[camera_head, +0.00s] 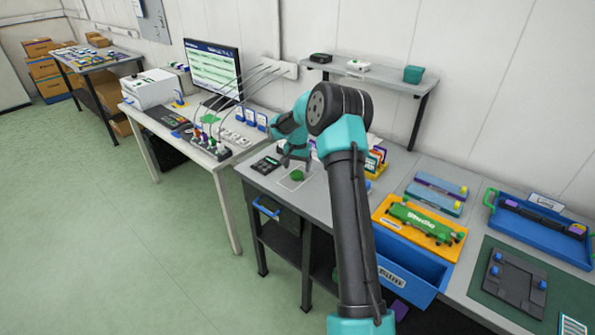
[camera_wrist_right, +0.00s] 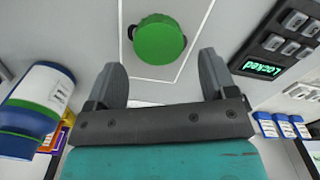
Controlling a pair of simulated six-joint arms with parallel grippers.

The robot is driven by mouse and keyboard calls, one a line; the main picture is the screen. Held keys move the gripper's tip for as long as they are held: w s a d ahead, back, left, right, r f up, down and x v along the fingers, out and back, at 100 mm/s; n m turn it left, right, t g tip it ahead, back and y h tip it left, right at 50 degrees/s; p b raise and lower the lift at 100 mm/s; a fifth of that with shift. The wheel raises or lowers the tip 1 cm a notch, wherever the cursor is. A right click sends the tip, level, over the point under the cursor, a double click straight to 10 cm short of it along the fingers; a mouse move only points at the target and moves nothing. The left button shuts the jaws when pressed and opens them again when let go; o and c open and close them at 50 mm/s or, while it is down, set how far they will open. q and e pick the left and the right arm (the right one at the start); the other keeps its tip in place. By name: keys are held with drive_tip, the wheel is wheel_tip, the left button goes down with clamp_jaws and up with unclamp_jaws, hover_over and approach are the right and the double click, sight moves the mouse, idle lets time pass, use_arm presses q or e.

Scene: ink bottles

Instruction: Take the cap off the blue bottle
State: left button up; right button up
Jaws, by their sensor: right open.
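My right gripper (camera_head: 291,162) is over the left part of the grey workbench. In the wrist view its two fingers (camera_wrist_right: 162,78) are apart with nothing between them. A round green piece (camera_wrist_right: 158,40) with dark side tabs lies in a white outline just beyond the fingertips; it also shows in the head view (camera_head: 297,175). A blue bottle-like thing (camera_wrist_right: 28,125) with a white and green band is at the left of the wrist view, beside the left finger and apart from it. Its cap cannot be told clearly. My left gripper is not in view.
On the bench are a yellow tray (camera_head: 420,226) and a blue tray (camera_head: 540,230). A blue drawer (camera_head: 412,268) sticks out in front.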

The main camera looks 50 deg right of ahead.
sight(297, 172)
wheel_tip(297, 172, up, 9)
drive_tip(key=shift+r, duration=0.15)
drive_tip(key=shift+a, duration=0.1)
idle(0.7)
